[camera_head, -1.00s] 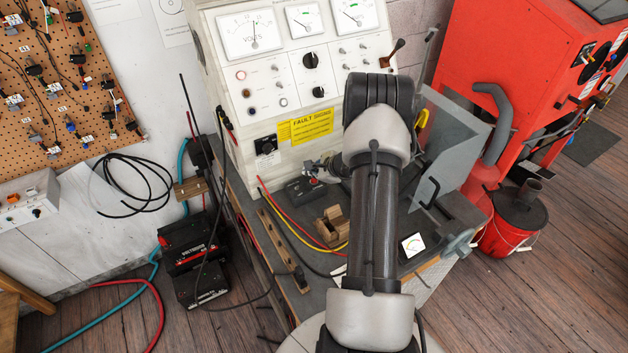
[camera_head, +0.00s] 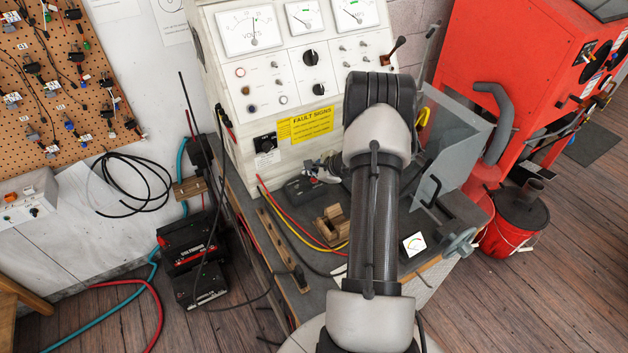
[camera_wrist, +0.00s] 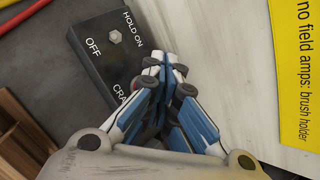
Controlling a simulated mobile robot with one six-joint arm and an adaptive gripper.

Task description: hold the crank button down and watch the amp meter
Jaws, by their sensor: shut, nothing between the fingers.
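The black crank box (camera_wrist: 105,50) lies on the bench by the tester's foot. It bears a toggle marked OFF and HOLD ON and a partly covered label "CRA…". It also shows in the head view (camera_head: 300,188). My gripper (camera_wrist: 165,72) is shut and empty, its fingertips over the label end of the box. A sliver of the red crank button (camera_wrist: 135,83) shows beside the fingers; the rest is hidden. I cannot tell whether the fingers touch or press it. The amp meter (camera_head: 356,13) is at the top right of the tester panel, its needle toward the left.
The white tester (camera_head: 285,120) stands behind the box, with a volt meter (camera_head: 250,30) and a yellow fault sign (camera_head: 305,124). A wooden block (camera_head: 330,226) and red and yellow cables lie nearby. A clear shield (camera_head: 450,135) stands to the right.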

